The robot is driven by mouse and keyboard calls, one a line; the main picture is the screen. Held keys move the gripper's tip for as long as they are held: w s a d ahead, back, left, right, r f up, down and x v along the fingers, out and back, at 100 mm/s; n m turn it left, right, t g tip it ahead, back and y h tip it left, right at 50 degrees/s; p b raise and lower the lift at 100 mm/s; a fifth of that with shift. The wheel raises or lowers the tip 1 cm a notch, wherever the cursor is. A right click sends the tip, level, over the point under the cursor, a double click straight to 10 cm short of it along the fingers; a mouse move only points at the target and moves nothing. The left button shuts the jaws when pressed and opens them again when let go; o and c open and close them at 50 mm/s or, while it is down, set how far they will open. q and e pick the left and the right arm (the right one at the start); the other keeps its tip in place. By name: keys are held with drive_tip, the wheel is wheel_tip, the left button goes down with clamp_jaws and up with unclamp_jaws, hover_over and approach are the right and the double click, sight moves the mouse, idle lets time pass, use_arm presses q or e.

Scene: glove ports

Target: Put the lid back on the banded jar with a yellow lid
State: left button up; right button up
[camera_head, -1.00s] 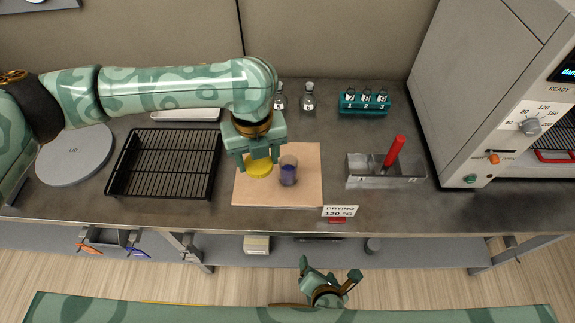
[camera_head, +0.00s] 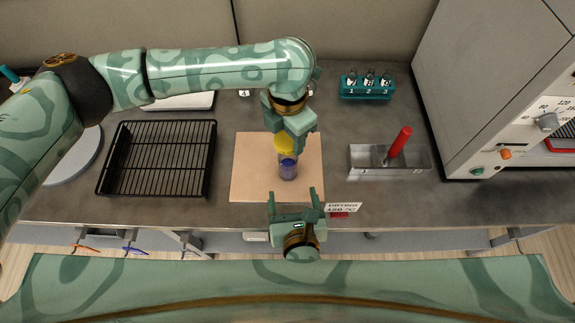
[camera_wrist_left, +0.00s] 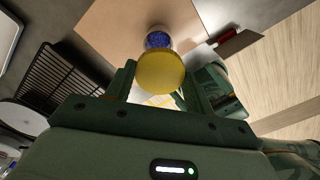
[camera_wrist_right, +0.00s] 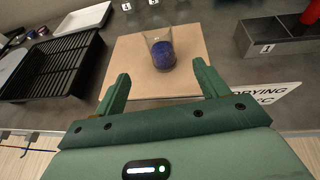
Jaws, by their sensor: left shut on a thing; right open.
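The jar (camera_head: 288,171) is clear with dark blue contents and stands upright on the tan mat (camera_head: 250,185). Its top is open in the right wrist view (camera_wrist_right: 162,55); I cannot make out a band. My left gripper (camera_head: 286,138) is shut on the yellow lid (camera_head: 284,144), which also shows in the left wrist view (camera_wrist_left: 160,73). The lid is held above the mat and overlaps the jar's top in the head view; their exact alignment is unclear. My right gripper (camera_head: 294,199) is open and empty, in front of the mat's near edge, its fingers pointing towards the jar.
A black wire rack (camera_head: 160,160) stands left of the mat. A metal tray (camera_head: 420,160) with a red-handled tool (camera_head: 399,142) stands right. A teal vial rack (camera_head: 367,88) stands behind, with an oven (camera_head: 480,80) far right. A drying sign (camera_head: 342,207) is near the front edge.

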sight(289, 172)
use_arm(q)
drive_tip(key=shift+w+f, duration=0.25)
drive_tip(key=shift+w, duration=0.3)
drive_tip(key=shift+s+r, duration=0.1)
drive_tip(key=shift+s, duration=0.1)
use_arm(e)
drive_tip(key=x, duration=1.2)
drive_tip(key=shift+w+f, duration=0.1)
drive_tip(key=shift+w, duration=0.25)
drive_tip(key=c, duration=1.4)
use_arm(q)
drive_tip(key=shift+f, duration=2.5)
use_arm(e)
drive_tip(key=shift+c, duration=0.2)
use_arm(q)
drive_tip(key=shift+f, duration=0.1)
drive_tip(key=shift+f, duration=0.8)
drive_tip(key=shift+f, duration=0.2)
drive_tip(key=shift+s+f, duration=0.1)
drive_tip(key=shift+f, duration=0.3)
use_arm(e)
drive_tip(key=shift+s, duration=0.1)
